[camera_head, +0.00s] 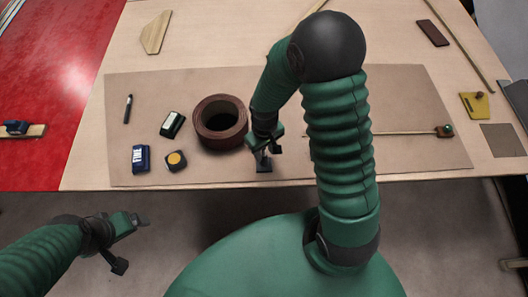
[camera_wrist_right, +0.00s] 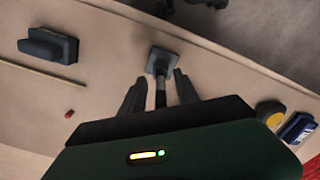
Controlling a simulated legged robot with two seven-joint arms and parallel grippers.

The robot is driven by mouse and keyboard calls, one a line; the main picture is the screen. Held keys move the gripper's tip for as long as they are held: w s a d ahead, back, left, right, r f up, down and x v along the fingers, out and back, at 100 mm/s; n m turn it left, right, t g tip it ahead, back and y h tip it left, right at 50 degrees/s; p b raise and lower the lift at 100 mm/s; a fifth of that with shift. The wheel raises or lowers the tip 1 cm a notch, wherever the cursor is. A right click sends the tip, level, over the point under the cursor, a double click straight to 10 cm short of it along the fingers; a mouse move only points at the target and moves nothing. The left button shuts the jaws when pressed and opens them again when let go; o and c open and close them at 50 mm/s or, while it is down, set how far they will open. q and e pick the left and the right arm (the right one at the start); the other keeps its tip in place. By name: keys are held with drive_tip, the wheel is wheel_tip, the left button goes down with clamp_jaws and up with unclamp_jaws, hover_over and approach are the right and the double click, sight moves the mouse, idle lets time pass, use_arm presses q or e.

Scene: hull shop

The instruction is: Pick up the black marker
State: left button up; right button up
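The black marker (camera_head: 127,108) lies on the brown mat at the left in the head view, a slim dark stick. It is not visible in the wrist view. My right gripper (camera_head: 270,147) is over the mat's front part, right of the brown roll and well away from the marker. In the wrist view its two fingers (camera_wrist_right: 160,92) are apart, with the dark stem of a small square-footed tool (camera_wrist_right: 165,62) showing between them; I cannot tell if they touch it. My left gripper (camera_head: 132,243) is open and empty, off the table at the lower left.
A brown abrasive roll (camera_head: 207,138), a black-and-white block (camera_head: 172,124), a blue box (camera_head: 141,158) and a yellow-faced tape measure (camera_head: 176,160) stand on the mat (camera_head: 265,85) near the marker. Bare mat surrounds the marker.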

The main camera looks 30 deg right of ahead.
drive_tip(key=shift+f, duration=0.6)
drive_tip(key=shift+w+f, duration=0.15)
drive_tip(key=shift+f, duration=0.05)
clamp_jaws()
drive_tip(key=shift+r, duration=0.1)
wheel_tip(320, 180, up, 10)
drive_tip(key=shift+p, duration=0.5)
